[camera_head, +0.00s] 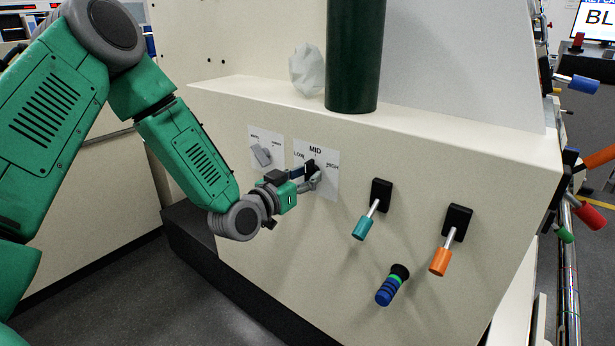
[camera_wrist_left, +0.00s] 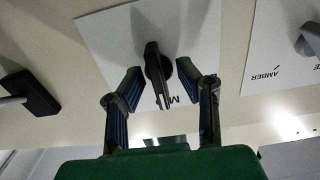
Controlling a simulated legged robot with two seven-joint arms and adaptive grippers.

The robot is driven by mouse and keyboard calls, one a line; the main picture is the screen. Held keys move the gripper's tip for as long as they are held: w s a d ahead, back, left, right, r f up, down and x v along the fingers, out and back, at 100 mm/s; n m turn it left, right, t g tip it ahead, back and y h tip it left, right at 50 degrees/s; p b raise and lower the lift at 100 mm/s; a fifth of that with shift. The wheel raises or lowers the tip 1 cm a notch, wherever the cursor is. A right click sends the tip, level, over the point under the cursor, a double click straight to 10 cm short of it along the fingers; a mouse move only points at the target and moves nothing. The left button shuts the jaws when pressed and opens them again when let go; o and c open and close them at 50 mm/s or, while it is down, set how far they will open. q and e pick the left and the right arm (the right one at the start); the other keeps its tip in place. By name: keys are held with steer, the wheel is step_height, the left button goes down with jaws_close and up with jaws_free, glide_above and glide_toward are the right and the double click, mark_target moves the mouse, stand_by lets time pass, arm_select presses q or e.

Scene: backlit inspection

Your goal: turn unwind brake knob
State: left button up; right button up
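A black knob (camera_head: 309,167) with a bar-shaped grip sits on a white plate (camera_head: 329,180) marked LOW, MID and HIGH on the cream machine front. In the left wrist view the knob (camera_wrist_left: 154,66) stands between the two fingers of my left gripper (camera_wrist_left: 160,74), one end of its bar beside the upside-down M. The fingers are spread, with a gap on the left; on the right I cannot tell whether finger and knob touch. My left gripper (camera_head: 307,176) partly covers the knob and plate in the head view. My right gripper is not in view.
A grey knob (camera_head: 261,155) sits on a plate just left. To the right are a teal-handled lever (camera_head: 364,226), an orange-handled lever (camera_head: 441,260) and a blue banded handle (camera_head: 387,291). A dark green cylinder (camera_head: 355,55) and a crumpled white lump (camera_head: 306,70) stand on the ledge.

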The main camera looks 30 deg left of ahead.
arm_select(q)
steer(key=s+a, duration=0.1)
steer(key=s, duration=1)
steer(key=shift+s+f, duration=0.15)
steer(key=shift+s, duration=0.05)
